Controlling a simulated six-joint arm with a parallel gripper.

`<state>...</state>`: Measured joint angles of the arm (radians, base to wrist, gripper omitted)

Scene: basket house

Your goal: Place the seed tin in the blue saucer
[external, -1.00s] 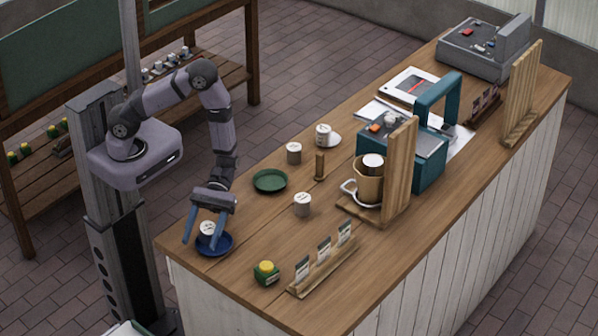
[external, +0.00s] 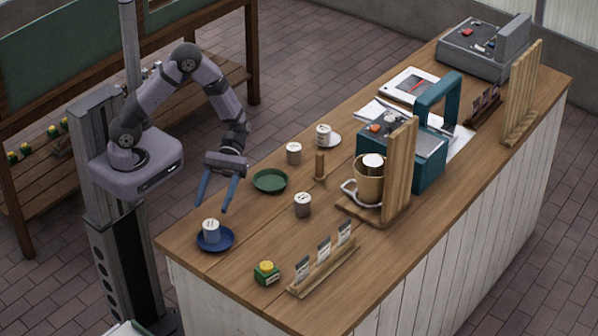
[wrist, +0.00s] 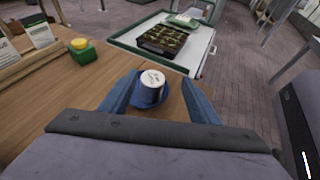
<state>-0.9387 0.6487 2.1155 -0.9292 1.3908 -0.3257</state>
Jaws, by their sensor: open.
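A small white seed tin (external: 211,230) stands upright in the blue saucer (external: 229,241) at the near left end of the counter. My gripper (external: 211,208) is open and empty, raised above and behind the saucer, apart from the tin. In the wrist view the tin (wrist: 152,82) stands in the blue saucer (wrist: 151,103), seen between the two blue fingers (wrist: 157,95). Similar tins stand elsewhere on the counter: one near the middle (external: 302,205), one behind it (external: 293,153) and one on a white saucer (external: 323,135).
An empty green saucer (external: 269,181) lies right of my gripper. A green box with a yellow top (external: 266,273) and a wooden card rack (external: 325,265) stand near the front edge. A wooden peg (external: 320,166) stands upright mid-counter. A teal machine (external: 430,150) stands further right.

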